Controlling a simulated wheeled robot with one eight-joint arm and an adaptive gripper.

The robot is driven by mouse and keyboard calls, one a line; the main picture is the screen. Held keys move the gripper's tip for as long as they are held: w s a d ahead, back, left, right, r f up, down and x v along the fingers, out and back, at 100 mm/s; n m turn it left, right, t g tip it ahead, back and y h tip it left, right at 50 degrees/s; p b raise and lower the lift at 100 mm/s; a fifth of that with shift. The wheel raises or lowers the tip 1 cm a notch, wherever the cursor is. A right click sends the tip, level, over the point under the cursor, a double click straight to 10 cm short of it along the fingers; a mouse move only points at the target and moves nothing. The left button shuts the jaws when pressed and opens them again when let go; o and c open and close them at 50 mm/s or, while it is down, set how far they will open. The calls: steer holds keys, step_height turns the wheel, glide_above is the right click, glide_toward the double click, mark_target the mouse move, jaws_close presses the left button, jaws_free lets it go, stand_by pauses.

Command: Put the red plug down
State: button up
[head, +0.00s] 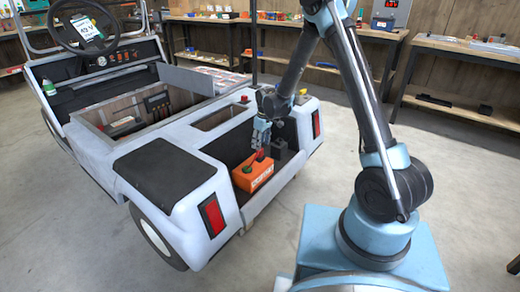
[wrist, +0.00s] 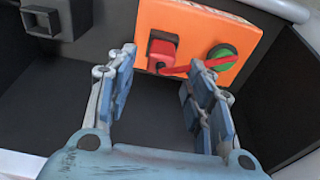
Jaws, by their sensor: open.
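The red plug (wrist: 162,54) sits at a dark square socket on the face of an orange box (wrist: 225,22). A red strip runs from beside it across to a round green part (wrist: 221,56) on the same face. The orange box also shows in the head view (head: 254,176), in the cart's rear recess. My gripper (wrist: 162,58) is open, one finger on each side of the plug in the picture, with a visible gap to both. In the head view my gripper (head: 262,137) is just above the box. I cannot tell whether the plug is fully seated.
The recess has dark walls and floor (wrist: 150,115). A dark grey block (head: 278,146) stands in it beside the orange box. The cart (head: 140,110) has a black seat pad (head: 162,170) to the left. Shelves (head: 465,52) line the back; the floor around is clear.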

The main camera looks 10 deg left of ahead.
mark_target(262, 149)
steer(key=s+d+r+m, duration=0.2)
steer(key=d+r+m, duration=0.1)
steer(key=d+r, duration=1.35)
steer(key=s+d+r+m+t, duration=0.1)
steer(key=s+d+r+m, duration=0.1)
steer(key=s+d+r, duration=0.3)
steer(key=s+d+r+m, duration=0.1)
steer(key=s+d+r, duration=0.15)
steer(key=d, duration=0.45)
steer(key=s+d+f+m, duration=0.2)
steer(key=s+d+m, duration=0.1)
steer(key=s+d, duration=0.5)
steer(key=s+d+f+m+h, duration=0.1)
steer(key=s+d+m, duration=0.3)
steer(key=s+d, duration=0.4)
steer(key=shift+s+f+t, duration=0.3)
steer(key=shift+s+f, duration=0.35)
steer(key=shift+s, duration=2.15)
steer(key=shift+d, duration=0.1)
